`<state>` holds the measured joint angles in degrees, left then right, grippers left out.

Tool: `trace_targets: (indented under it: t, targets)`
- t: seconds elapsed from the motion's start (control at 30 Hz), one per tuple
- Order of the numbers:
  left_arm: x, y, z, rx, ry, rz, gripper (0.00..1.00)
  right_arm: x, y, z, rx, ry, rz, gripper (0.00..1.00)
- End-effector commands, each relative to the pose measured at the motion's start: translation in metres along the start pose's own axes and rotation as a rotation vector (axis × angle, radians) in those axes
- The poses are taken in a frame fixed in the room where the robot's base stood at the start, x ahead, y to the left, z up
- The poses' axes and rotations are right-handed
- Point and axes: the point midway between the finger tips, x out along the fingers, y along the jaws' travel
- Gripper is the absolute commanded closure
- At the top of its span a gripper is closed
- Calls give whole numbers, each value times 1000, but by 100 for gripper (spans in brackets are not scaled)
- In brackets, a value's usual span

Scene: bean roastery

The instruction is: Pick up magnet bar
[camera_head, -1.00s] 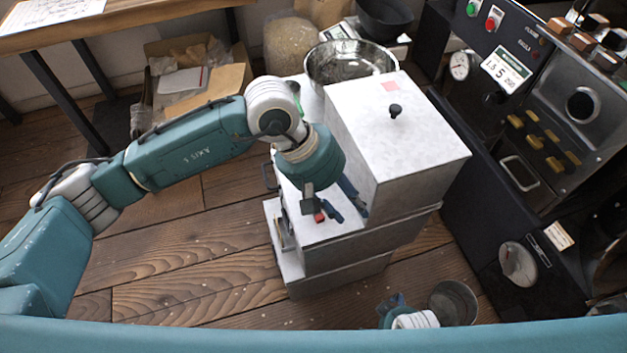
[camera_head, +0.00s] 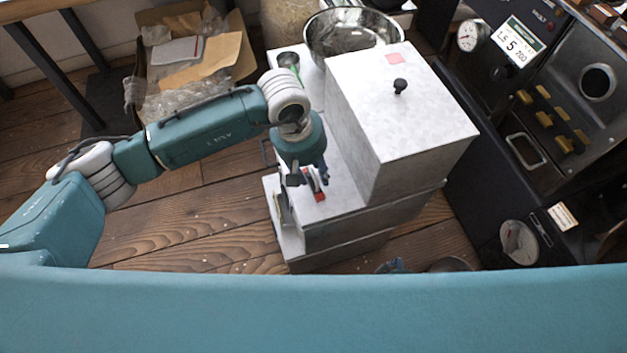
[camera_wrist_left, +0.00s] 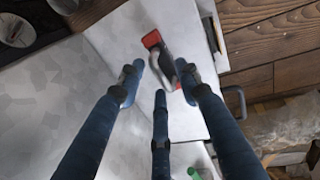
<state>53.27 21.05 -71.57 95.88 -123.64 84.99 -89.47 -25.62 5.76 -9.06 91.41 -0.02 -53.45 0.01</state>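The magnet bar (camera_head: 314,184), grey with red ends, lies on the pale lower step of the cabinet (camera_head: 345,205). In the left wrist view the bar (camera_wrist_left: 161,58) lies slantwise ahead of and partly between the fingertips. My left gripper (camera_head: 309,178) points down over the bar, its blue fingers spread. In the left wrist view its three fingers (camera_wrist_left: 160,78) are apart, with nothing visibly clasped. Contact with the bar cannot be told. Only a small blue part of my right gripper (camera_head: 392,266) shows above my teal body edge; its fingers are mostly hidden.
The cabinet's tall white box (camera_head: 400,120), with a black knob, stands right of the bar. A metal bowl (camera_head: 350,40) and a small cup (camera_head: 289,62) are behind. The dark roaster (camera_head: 470,150) stands at right. A cardboard box (camera_head: 190,55) sits on the floor at left.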

Motion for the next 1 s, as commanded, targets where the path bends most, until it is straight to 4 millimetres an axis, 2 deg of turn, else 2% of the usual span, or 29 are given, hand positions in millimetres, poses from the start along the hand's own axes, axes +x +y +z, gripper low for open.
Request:
trace_targets:
  t: [0.13,0.37,0.53,0.57,0.87,1.0]
  targets:
    - [14,1,0,1,0,1,66,-3,0,-2,0,-2,0,0]
    - [14,1,0,1,1,2,66,-6,0,-5,1,5,0,0]
    - [14,1,0,1,1,2,97,-5,0,-5,1,5,0,0]
    - [14,1,0,1,1,2,100,-5,0,-5,1,5,0,0]
    - [12,2,-1,1,2,3,100,-4,0,-2,1,1,0,0]
    - [-1,5,-2,2,5,7,100,-4,0,-2,1,1,0,0]
